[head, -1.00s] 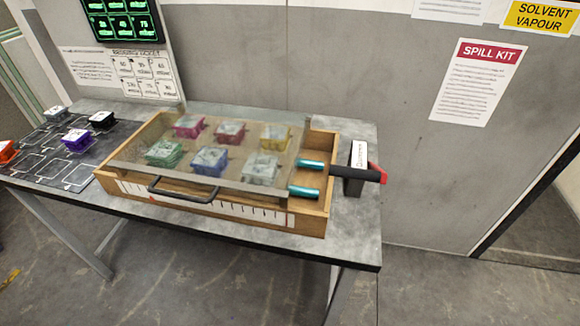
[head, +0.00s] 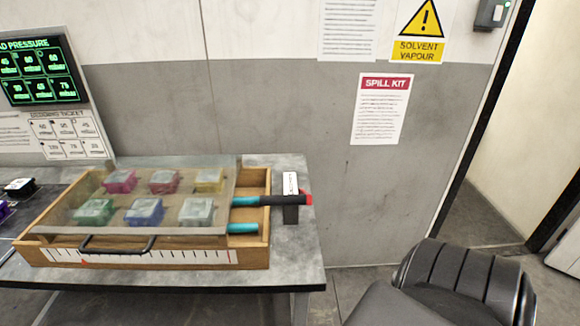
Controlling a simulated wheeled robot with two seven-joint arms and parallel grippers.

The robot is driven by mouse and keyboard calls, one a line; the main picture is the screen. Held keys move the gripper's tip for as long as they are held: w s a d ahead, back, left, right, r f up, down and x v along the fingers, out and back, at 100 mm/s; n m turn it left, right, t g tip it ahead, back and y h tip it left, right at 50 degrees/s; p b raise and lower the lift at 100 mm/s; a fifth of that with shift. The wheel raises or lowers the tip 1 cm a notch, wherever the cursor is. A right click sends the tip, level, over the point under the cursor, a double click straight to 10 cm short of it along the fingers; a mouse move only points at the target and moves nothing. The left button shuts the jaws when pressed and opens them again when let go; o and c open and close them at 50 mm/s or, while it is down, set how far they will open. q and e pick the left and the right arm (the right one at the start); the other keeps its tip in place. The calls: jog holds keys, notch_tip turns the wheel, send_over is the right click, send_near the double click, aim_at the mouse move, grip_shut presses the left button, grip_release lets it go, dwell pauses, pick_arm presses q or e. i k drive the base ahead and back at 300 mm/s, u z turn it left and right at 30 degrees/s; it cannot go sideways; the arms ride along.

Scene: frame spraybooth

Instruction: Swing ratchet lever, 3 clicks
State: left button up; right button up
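The ratchet lever (head: 284,199) is a black bar with a red tip. It lies roughly level, pointing right, at the right side of a wooden frame box (head: 256,250). A dark block with a white label (head: 290,184) stands behind the lever and partly overlaps it. Two teal cylinders show at the box's right end, the upper one (head: 245,201) in line with the lever and the lower one (head: 243,228) in front of it. Neither gripper is in view. A dark ribbed part of my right arm shows at the lower right, apart from the table.
The box stands on a grey table (head: 293,262) against the wall. A green-lit screen (head: 40,70) is at the left. A doorway opens at the right.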

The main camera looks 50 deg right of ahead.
aim_at(303, 198)
jog(key=k, duration=0.9)
jog(key=z, duration=2.15)
